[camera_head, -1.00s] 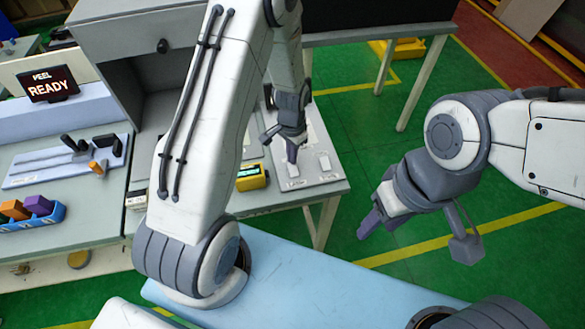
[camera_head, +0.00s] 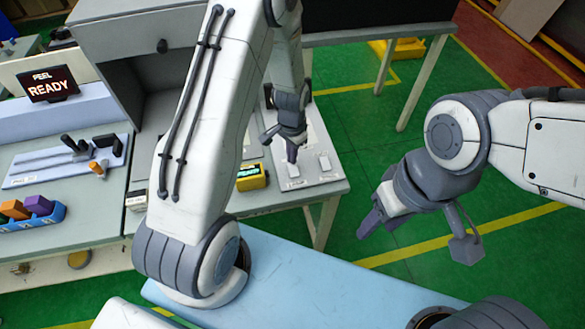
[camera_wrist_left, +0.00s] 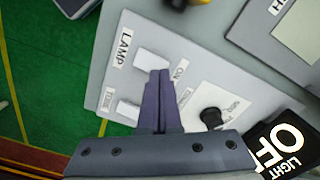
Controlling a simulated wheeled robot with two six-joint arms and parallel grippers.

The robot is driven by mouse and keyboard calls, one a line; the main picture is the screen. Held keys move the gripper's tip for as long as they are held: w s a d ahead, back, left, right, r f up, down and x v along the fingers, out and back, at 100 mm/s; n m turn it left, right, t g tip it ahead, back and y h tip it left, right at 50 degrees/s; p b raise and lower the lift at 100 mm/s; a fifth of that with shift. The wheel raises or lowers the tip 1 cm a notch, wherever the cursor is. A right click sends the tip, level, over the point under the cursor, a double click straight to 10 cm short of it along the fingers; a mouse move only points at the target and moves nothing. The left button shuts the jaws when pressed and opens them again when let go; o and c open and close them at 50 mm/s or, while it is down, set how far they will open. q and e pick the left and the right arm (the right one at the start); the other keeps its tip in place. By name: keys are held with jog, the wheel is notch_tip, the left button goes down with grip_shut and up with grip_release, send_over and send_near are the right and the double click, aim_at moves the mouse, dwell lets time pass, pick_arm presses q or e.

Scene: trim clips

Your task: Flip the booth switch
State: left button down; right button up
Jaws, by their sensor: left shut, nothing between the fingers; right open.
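A light grey switch panel (camera_head: 311,180) lies on the bench's right end, with a white rocker switch (camera_head: 294,170) and another white switch (camera_head: 325,163). In the left wrist view one white switch (camera_wrist_left: 150,62) is beside the label LAMP; another (camera_wrist_left: 128,111) is beside a small label (camera_wrist_left: 107,100) that I cannot read surely. No label clearly reads booth. My left gripper (camera_head: 291,153) is shut and empty above the panel; its fingertips (camera_wrist_left: 160,74) appear beside the LAMP switch, contact unclear. My right gripper (camera_head: 371,221) is open and empty, clear of the bench.
A black knob (camera_wrist_left: 211,117) and a sign reading LIGHT OFF (camera_wrist_left: 285,152) are near the fingers. A yellow device (camera_head: 251,177) stands left of the panel. A READY display (camera_head: 49,85) and a blue bin (camera_head: 35,217) are further left. Green floor is open at right.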

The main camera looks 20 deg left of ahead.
pick_arm(q)
jog(key=shift+f+b, duration=0.7)
jog(key=shift+f, duration=0.25)
dwell(0.6)
jog(key=shift+r+p, duration=2.8)
jog(key=shift+r, duration=0.75)
